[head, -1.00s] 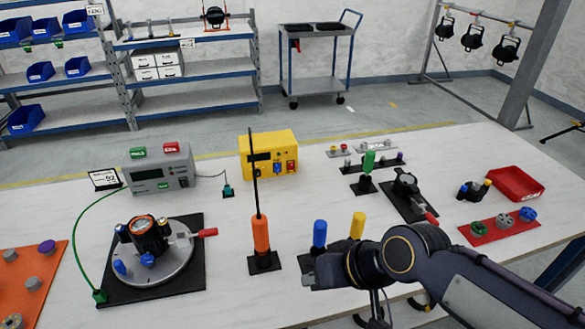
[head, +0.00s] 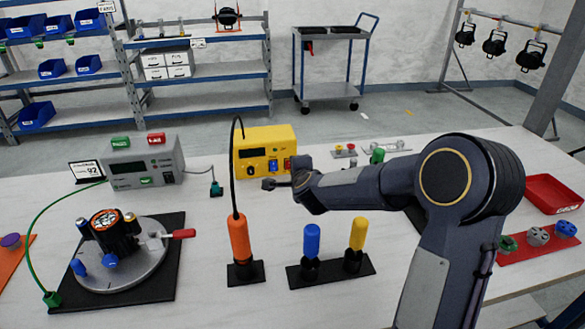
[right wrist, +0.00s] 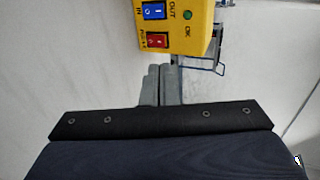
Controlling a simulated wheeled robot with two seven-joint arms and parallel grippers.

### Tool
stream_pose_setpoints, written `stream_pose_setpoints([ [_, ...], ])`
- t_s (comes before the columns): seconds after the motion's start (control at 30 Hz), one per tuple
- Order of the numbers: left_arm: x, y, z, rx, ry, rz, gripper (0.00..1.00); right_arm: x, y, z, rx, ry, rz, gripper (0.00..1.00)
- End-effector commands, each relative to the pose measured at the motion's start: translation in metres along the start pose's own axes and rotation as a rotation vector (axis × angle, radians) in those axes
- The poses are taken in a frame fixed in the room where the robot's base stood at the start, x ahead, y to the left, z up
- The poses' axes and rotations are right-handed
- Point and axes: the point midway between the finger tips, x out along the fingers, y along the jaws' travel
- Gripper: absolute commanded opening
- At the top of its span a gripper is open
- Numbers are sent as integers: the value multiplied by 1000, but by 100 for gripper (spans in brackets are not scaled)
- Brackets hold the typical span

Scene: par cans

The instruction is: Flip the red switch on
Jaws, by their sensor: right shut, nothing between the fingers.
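The yellow box (head: 265,141) stands at the back of the table in the head view. Its front carries a red switch (head: 287,164) on the right and a blue switch (head: 274,166) beside it. In the right wrist view the yellow box (right wrist: 195,35) is at the top, with the red switch (right wrist: 158,41) just beyond my fingertips and the blue switch (right wrist: 153,11) above it. My right gripper (head: 268,184) is shut and empty, in front of the box; its fingers also show in the right wrist view (right wrist: 160,72), apart from the red switch. The switch's tilt is too small to tell. My left gripper is out of view.
A grey meter box (head: 142,163) stands left of the yellow box. An orange handle (head: 239,240) with a tall black cable stands upright in front. Blue (head: 312,240) and yellow (head: 358,234) handles stand near the front edge. A red tray (head: 553,194) is at the right.

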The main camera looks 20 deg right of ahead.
Motion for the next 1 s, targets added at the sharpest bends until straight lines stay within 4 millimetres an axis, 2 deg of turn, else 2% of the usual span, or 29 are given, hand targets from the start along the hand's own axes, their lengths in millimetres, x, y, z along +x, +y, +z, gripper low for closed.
stream_pose_setpoints([
  [0.37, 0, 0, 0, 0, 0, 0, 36, 4, 0, 0, 0, 0, 0, 0],
  [0.47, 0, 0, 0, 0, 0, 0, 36, 15, 0, 0, 0, 1, 1, 0],
  [0.8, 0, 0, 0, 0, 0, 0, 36, 75, 0, 0, -1, -1, 1, 0],
  [1.0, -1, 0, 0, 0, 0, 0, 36, 96, 0, 0, -2, 0, 1, 0],
])
